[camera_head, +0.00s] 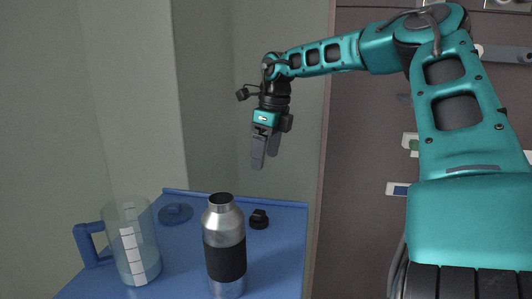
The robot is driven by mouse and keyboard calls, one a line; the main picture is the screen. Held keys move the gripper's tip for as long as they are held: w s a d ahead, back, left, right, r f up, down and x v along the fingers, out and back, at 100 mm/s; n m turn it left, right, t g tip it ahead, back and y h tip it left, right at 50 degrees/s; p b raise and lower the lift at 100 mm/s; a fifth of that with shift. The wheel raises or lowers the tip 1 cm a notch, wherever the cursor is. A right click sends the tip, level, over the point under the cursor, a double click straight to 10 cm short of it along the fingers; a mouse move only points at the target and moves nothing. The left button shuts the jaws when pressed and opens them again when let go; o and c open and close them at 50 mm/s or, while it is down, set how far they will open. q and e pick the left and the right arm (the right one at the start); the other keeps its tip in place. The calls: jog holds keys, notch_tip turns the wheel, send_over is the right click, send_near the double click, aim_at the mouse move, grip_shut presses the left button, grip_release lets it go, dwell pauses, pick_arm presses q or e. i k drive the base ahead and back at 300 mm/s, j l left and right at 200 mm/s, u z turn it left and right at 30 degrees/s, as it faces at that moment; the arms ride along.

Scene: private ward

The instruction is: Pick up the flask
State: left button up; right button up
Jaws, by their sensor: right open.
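The flask (224,260) is a silver metal bottle with a wide black band around its body and an open mouth. It stands upright on the blue table (275,270) at the lower middle of the head view. My right gripper (264,163) is open and empty, with its grey fingers pointing down. In the picture it is above and to the right of the flask, apart from it. My left gripper is not in view.
A clear measuring jug (147,225) with a blue handle stands left of the flask. A blue lid (175,214) and a small black cap (259,219) lie behind the flask. Walls stand close behind the table, which has a raised back edge.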

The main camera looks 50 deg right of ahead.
aim_at(224, 232)
jog(key=k, duration=1)
